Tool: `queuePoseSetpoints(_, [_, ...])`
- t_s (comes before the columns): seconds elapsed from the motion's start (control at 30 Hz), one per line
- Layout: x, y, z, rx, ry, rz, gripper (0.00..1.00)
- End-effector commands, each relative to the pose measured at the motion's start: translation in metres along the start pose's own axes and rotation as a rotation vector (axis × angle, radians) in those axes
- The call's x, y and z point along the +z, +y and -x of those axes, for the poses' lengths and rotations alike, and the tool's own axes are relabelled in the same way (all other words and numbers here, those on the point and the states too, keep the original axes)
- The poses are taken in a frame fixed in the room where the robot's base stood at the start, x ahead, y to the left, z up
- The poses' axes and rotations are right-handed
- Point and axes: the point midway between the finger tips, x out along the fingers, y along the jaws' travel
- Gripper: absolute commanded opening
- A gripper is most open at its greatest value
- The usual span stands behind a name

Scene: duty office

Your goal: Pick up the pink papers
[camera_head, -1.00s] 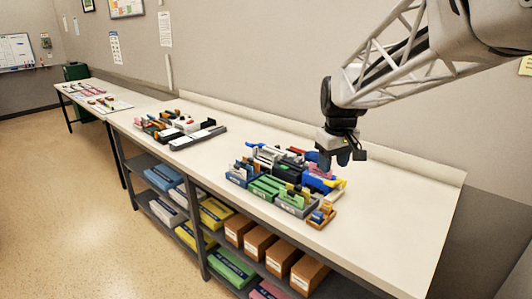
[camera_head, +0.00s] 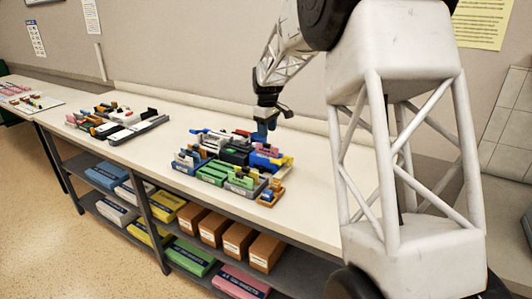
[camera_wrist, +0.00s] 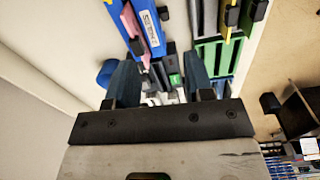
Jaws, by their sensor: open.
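The pink papers (camera_head: 268,151) show as a small pink patch at the back right of the cluster of desk trays on the long counter. In the wrist view a pink strip (camera_wrist: 131,22) stands in a blue labelled holder (camera_wrist: 150,30), up and left of the space between my fingers. My gripper (camera_head: 262,136) points down just above the back of the cluster, close to the pink papers. In the wrist view my gripper (camera_wrist: 161,80) is open, its two dark blue fingers apart, with nothing held between them. Whether the fingers touch anything is unclear.
Green trays (camera_head: 212,174), a yellow piece (camera_head: 284,161) and a small orange-brown tray (camera_head: 271,195) crowd the spot. A second group of trays (camera_head: 118,122) stands farther left. Counter between the groups is clear. Boxes fill the shelves below, including a pink box (camera_head: 240,282).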

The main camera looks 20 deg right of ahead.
Motion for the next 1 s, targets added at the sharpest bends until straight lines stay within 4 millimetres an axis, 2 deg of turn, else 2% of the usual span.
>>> queuePoseSetpoints(0.1, [-0.015,0.020,-0.017,-0.008,-0.007,0.033,0.48])
queuePoseSetpoints(0.33, [-0.030,0.042,-0.035,-0.016,-0.013,0.073,0.48])
queuePoseSetpoints(0.77, [-0.032,0.044,-0.039,-0.018,-0.015,0.080,0.48])
queuePoseSetpoints(1.0, [-0.032,0.044,-0.054,-0.018,-0.015,0.080,0.48])
